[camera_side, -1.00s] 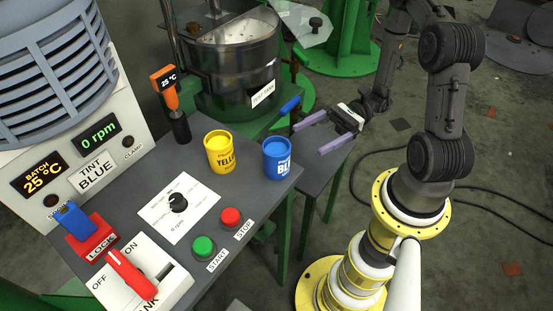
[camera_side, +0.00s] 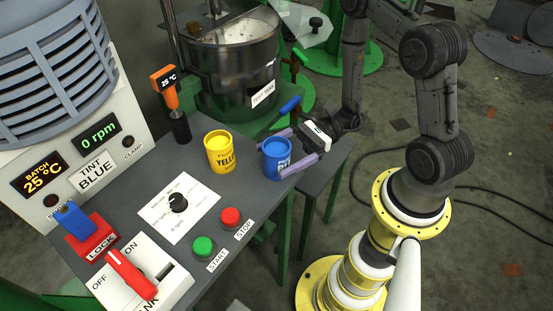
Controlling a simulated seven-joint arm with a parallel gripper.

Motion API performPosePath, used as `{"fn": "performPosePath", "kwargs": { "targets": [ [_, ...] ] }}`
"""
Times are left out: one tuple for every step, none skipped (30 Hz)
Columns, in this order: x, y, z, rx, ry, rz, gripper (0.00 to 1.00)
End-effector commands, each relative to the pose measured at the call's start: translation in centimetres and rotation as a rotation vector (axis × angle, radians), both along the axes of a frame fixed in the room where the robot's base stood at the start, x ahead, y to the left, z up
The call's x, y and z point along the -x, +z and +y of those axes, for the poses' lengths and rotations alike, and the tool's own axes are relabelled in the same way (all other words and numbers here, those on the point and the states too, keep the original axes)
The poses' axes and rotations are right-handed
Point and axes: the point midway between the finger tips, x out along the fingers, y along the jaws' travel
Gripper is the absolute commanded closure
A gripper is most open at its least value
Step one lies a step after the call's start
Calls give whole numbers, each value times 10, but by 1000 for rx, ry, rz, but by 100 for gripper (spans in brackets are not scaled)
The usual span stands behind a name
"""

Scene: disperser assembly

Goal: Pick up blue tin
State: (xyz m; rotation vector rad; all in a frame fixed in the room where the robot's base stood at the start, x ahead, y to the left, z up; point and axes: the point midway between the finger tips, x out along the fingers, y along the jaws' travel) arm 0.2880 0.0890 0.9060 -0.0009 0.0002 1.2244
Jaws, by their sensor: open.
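The blue tin (camera_side: 274,161) stands upright on the grey panel table near its right edge. My gripper (camera_side: 280,153) has come in from the right, with its two purple fingers apart. One finger lies in front of the tin's lower right side and the other is behind the tin, partly hidden. The tin appears to be between the fingers. I cannot tell whether either finger touches it.
A yellow tin (camera_side: 220,155) stands left of the blue tin. A blue-handled lever (camera_side: 289,105) and the metal mixing vessel (camera_side: 235,75) are behind. Green (camera_side: 203,247) and red (camera_side: 231,217) buttons are on the panel in front. An orange thermometer (camera_side: 168,90) stands at back left.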

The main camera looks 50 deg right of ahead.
Motion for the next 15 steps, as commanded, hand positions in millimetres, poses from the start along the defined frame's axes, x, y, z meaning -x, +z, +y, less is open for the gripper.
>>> {"fn": "performPosePath", "kwargs": {
  "targets": [
    [-1, -2, 8, -1, 6, 3, 0],
    [-2, -3, 11, -1, 6, 4, 0],
    [-4, -3, 15, -2, 5, 2, 0],
    [-6, -2, 18, -2, 5, 2, 0],
    [-7, -2, 21, -2, 4, 2, 0],
    [-8, -2, 24, -2, 4, 2, 0],
    [-8, -2, 25, -1, 3, 1, 0],
    [-9, -3, 27, -1, 2, 1, 0],
    [-10, -3, 28, 0, 1, 1, 0],
    [-10, -3, 28, 0, 1, 1, 0],
    [-10, -3, 29, 0, 1, 1, 0],
    [-10, -3, 29, 0, 0, 1, 0],
    [-10, -3, 29, 0, 0, 1, 0],
    [-10, -2, 29, 0, 0, 1, 0],
    [-10, -2, 28, -1, 0, 1, 0]
  ]
}}
